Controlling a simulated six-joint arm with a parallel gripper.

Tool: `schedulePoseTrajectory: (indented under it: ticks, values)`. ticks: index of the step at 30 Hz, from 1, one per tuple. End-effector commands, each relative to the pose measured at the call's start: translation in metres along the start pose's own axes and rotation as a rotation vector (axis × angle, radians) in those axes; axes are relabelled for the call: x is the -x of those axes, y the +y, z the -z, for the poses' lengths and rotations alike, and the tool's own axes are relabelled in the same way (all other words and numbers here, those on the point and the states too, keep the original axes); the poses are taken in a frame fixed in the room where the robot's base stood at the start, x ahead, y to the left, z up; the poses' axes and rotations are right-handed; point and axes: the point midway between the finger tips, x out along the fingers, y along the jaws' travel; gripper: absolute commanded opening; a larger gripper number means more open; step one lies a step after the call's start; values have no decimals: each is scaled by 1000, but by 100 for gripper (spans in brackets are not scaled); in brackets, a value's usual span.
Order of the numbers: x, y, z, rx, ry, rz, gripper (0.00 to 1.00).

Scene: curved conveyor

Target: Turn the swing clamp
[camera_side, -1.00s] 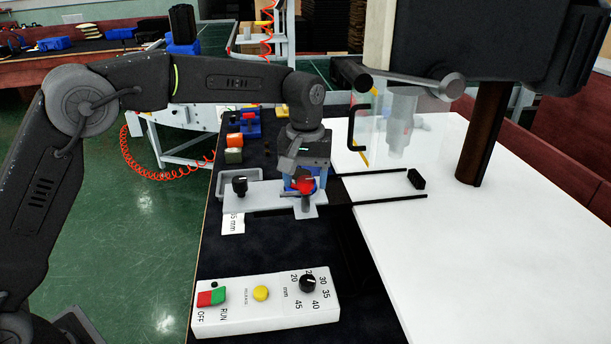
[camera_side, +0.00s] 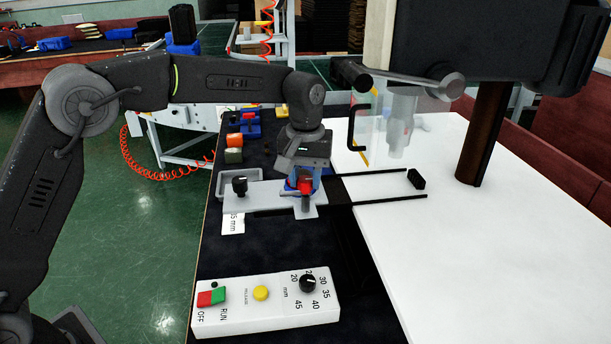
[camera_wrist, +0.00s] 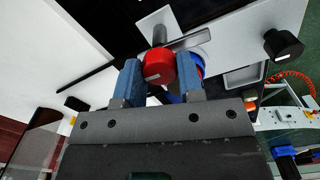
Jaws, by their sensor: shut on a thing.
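The swing clamp's red knob (camera_side: 306,188) sits on the light grey fixture plate (camera_side: 262,199), close to its right end. In the wrist view the red knob (camera_wrist: 159,66) lies between the two blue fingers of my gripper (camera_wrist: 160,80). My gripper (camera_side: 303,184) is shut on it from above. A grey clamp arm (camera_wrist: 188,40) shows beside the knob, and a round blue part (camera_wrist: 202,62) lies behind it. My fingers and wrist hide part of the clamp in the side view.
A black knob (camera_side: 239,185) stands at the plate's left end. Two dark rails (camera_side: 390,196) run right toward a black block (camera_side: 416,179). A clear guard (camera_side: 375,130) stands behind.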

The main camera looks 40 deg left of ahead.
Motion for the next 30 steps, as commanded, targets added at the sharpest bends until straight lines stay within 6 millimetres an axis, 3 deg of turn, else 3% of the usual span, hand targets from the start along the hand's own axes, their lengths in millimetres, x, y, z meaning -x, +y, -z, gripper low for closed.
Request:
schedulePoseTrajectory:
  ticks: [30]
  values:
    - [0, 0, -1, -885, -4, 0, 11]
